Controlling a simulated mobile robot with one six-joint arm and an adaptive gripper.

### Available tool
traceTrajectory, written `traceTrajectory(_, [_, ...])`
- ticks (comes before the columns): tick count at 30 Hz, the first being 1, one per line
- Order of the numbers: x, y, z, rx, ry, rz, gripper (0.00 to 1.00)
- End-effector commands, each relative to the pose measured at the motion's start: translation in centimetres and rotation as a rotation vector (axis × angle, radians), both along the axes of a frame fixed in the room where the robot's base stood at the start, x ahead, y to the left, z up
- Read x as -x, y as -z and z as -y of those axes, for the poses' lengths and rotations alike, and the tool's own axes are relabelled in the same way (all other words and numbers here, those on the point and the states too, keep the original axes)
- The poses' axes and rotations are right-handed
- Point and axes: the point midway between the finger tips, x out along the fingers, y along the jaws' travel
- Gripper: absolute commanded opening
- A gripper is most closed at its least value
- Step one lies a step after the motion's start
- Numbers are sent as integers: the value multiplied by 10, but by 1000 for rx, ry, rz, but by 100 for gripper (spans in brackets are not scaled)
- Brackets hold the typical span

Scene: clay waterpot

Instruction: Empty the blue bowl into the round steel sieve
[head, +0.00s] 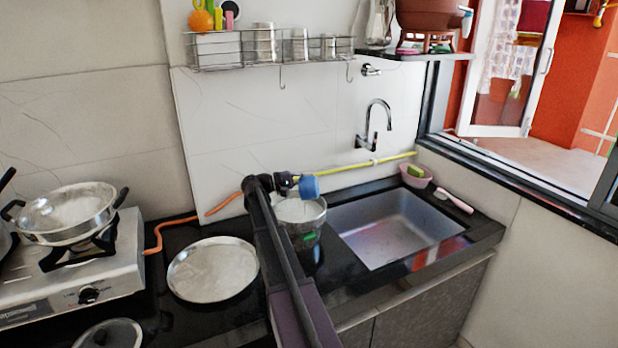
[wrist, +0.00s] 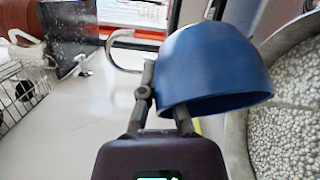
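The blue bowl (head: 309,187) is held up, tipped on its side, above a round steel vessel (head: 308,225) beside the sink, which looks like the sieve. In the wrist view the bowl (wrist: 212,62) has its rim toward my gripper (wrist: 168,105), whose fingers are shut on the rim. In the head view my gripper (head: 284,183) is left of the bowl. The bowl's inside is mostly hidden, so I cannot tell if anything is in it.
A flat steel plate (head: 212,270) lies on the black counter left of my arm. A stove with a steel pan (head: 70,212) stands at the far left. The sink (head: 395,228) is at the right, under a tap (head: 376,125). A wire rack (head: 270,50) hangs above.

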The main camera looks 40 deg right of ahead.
Motion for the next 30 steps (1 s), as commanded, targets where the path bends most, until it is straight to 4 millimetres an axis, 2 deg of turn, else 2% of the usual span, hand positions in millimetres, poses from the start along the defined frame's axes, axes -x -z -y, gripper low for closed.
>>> traceTrajectory(30, [-5,1,-4,49,0,-55,0])
